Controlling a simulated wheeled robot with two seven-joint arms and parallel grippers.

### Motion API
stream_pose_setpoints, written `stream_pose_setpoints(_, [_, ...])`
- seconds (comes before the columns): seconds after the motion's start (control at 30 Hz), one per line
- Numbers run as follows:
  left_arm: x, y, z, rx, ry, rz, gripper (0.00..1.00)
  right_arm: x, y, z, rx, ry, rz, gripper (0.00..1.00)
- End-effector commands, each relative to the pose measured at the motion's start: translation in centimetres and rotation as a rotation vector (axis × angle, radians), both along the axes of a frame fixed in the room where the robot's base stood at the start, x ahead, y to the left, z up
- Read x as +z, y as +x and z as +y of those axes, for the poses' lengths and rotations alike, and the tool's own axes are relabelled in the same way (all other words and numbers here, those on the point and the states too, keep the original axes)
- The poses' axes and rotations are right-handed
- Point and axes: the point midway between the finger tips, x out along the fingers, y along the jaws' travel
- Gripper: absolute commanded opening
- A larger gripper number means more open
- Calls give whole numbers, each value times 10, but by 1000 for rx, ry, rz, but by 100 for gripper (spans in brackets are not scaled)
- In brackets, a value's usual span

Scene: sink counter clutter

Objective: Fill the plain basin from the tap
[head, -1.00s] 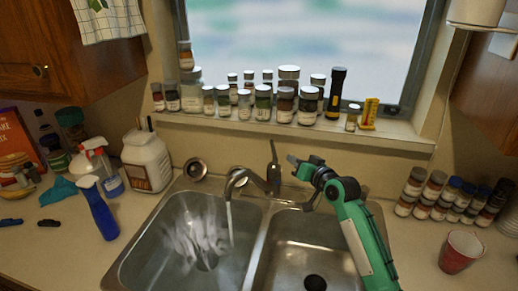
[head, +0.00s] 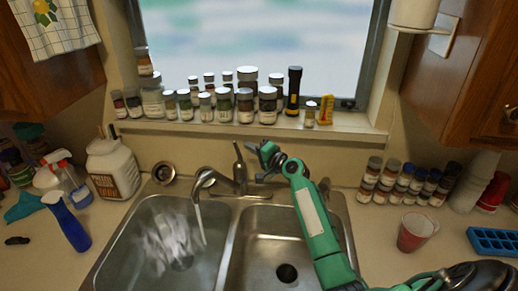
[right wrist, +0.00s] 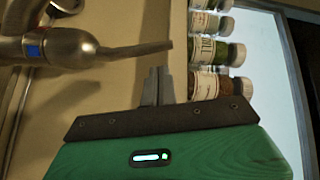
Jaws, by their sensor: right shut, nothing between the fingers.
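The double metal sink has a left basin (head: 125,235) and a right basin (head: 262,235). Which one is the plain basin I cannot tell. The tap (head: 205,174) has its spout over the left basin. A stream of water (head: 200,222) runs from it and splashes in that basin. The right basin looks empty, with a dark drain (head: 287,273). The tap's upright lever (head: 238,160) stands behind the spout; the lever also shows in the right wrist view (right wrist: 130,50). My right gripper (head: 260,150) is shut and empty, just right of the lever. My left gripper is out of view.
Several spice jars (head: 245,105) and a flashlight (head: 293,90) line the windowsill behind the tap. A white jug (head: 112,170) and a blue spray bottle (head: 66,223) stand left. A red cup (head: 415,232), more jars (head: 405,185) and a blue tray (head: 495,242) are right.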

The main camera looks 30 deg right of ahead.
Motion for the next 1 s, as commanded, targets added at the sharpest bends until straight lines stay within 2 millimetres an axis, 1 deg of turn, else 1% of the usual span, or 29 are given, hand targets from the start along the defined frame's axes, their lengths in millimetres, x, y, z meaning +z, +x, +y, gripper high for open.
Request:
stream_pose_setpoints(0.03, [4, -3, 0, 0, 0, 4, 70, 2, 6, 2, 1, 3, 1, 0])
stream_pose_setpoints(0.1, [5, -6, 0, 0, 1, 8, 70, 1, 13, 4, 1, 2, 0, 0])
stream_pose_setpoints(0.23, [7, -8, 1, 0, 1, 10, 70, 0, 20, 6, 1, 1, 1, 0])
stream_pose_setpoints(0.63, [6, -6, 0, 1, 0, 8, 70, -1, 22, 7, 1, -4, -1, 0])
stream_pose_setpoints(0.77, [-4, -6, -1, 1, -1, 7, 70, -4, 20, 11, 1, -59, -13, 0])
stream_pose_setpoints(0.9, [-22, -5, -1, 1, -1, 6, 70, -8, 17, 24, 2, -199, -45, 0])
stream_pose_setpoints(1.0, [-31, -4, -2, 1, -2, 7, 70, -9, 15, 35, 3, -312, -71, 0])
